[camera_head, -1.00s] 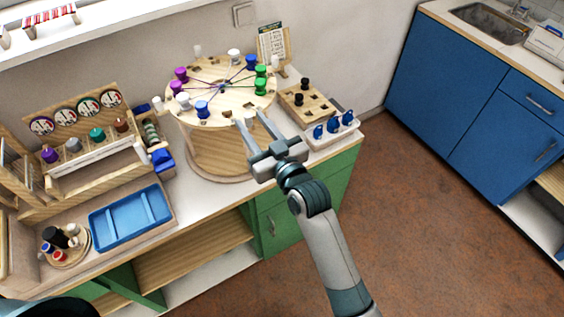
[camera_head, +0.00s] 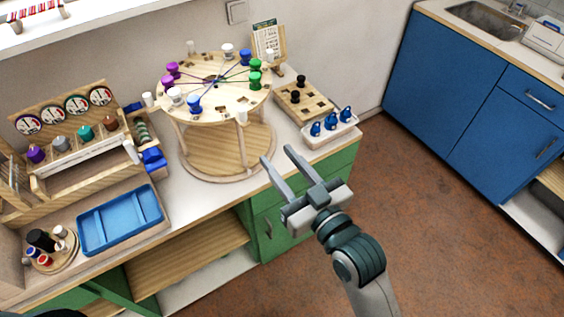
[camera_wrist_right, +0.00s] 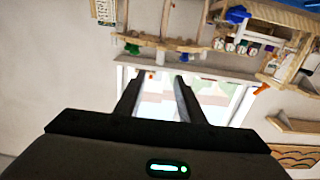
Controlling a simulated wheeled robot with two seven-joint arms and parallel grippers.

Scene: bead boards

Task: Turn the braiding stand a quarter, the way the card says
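The braiding stand is a round wooden top (camera_head: 218,98) on posts over a round base (camera_head: 228,160), standing on the counter. Purple, white, blue and green bobbins sit around its rim, with threads meeting at the middle. My left gripper is not in view.
A wooden block with black pegs (camera_head: 305,103) and a white tray of blue pieces (camera_head: 330,125) stand right of the stand. A blue tray (camera_head: 120,218) and a wooden rack (camera_head: 75,140) are at left. Open floor (camera_head: 450,220) lies at right.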

